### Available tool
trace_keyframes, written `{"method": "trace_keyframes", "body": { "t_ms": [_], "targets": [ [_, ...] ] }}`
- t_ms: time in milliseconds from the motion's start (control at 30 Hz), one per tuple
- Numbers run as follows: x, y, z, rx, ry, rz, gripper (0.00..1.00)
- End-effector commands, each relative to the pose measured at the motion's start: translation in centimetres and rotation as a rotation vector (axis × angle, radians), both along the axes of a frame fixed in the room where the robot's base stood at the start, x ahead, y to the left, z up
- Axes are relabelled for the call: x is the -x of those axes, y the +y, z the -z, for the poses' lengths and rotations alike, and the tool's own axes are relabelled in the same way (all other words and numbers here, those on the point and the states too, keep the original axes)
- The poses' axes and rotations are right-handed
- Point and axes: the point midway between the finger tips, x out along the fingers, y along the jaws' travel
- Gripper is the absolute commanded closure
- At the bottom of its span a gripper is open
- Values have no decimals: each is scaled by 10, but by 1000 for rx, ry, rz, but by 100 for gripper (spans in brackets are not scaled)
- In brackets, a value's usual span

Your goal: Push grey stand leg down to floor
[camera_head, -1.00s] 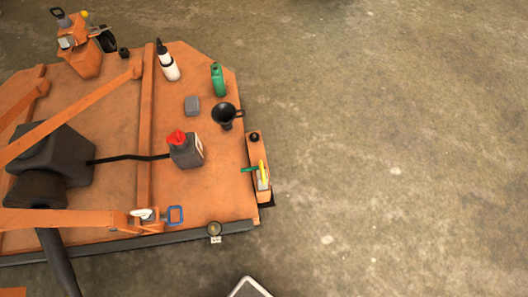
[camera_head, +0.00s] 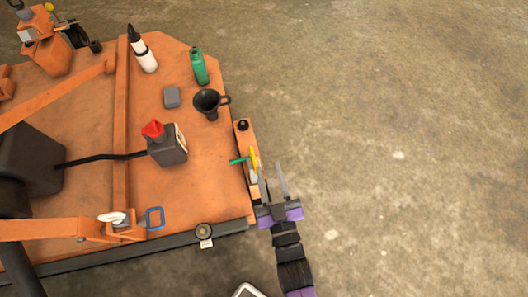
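An orange side bracket (camera_head: 243,137) sits on the right edge of the orange machine deck. It carries a yellow handle (camera_head: 253,154), a green pin (camera_head: 238,161) and a small light grey piece (camera_head: 254,178), which may be part of the grey stand leg. The leg's lower part and its contact with the floor are hidden or too small to tell. My gripper (camera_head: 274,180), purple and dark, is at the deck's front right corner. Its two grey fingers are spread and point up the picture. The left finger is close beside the bracket; I cannot tell whether it touches.
A grey-and-red jug (camera_head: 167,148), black funnel (camera_head: 208,103), green bottle (camera_head: 199,66), white bottle (camera_head: 145,54) and grey block (camera_head: 171,96) stand on the deck (camera_head: 190,205). A dark bar (camera_head: 150,248) runs along its front edge. The concrete floor (camera_head: 420,150) to the right is clear.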

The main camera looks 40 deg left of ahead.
Motion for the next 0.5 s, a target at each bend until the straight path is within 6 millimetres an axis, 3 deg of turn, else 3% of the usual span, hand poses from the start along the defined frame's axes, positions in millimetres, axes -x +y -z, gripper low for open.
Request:
{"method": "trace_keyframes", "body": {
  "t_ms": [33, 100, 300, 500],
  "targets": [
    [-2, 27, 21, 1, 0, -25, 66],
    [-4, 44, 38, 16, 0, -37, 66],
    [-5, 48, 69, 59, 2, -31, 66],
    [-13, 55, 73, 69, -14, -29, 66]
  ]
}}
